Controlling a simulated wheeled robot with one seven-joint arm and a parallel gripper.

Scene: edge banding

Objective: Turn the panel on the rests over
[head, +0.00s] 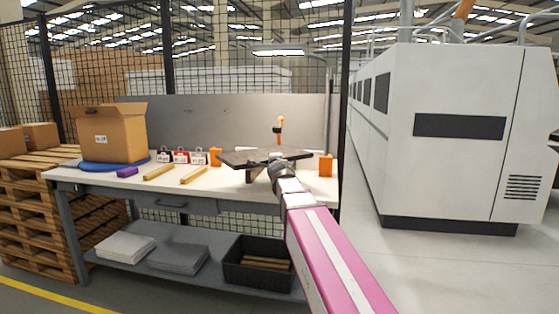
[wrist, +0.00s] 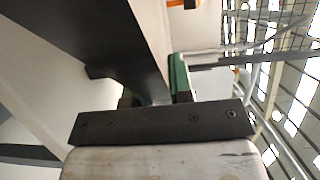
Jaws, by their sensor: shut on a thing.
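The dark grey panel (head: 238,158) is held above the right part of the white bench, to the right of the rests. It looks roughly level, slightly tilted. My gripper (head: 275,160) is shut on its near edge. In the wrist view the panel (wrist: 85,40) runs from the upper left into my gripper (wrist: 153,88), between the fingers with green pads. The two rests are yellowish wooden strips, a left one (head: 158,172) and a right one (head: 194,176), lying bare on the bench. The panel's underside is mostly hidden in the head view.
A cardboard box (head: 113,137) stands on a blue disc at the bench's left, near a purple block (head: 127,172). Several small labelled items and an orange one (head: 215,157) line the back. Another orange item (head: 326,166) stands right. A large white machine (head: 455,140) is beyond.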

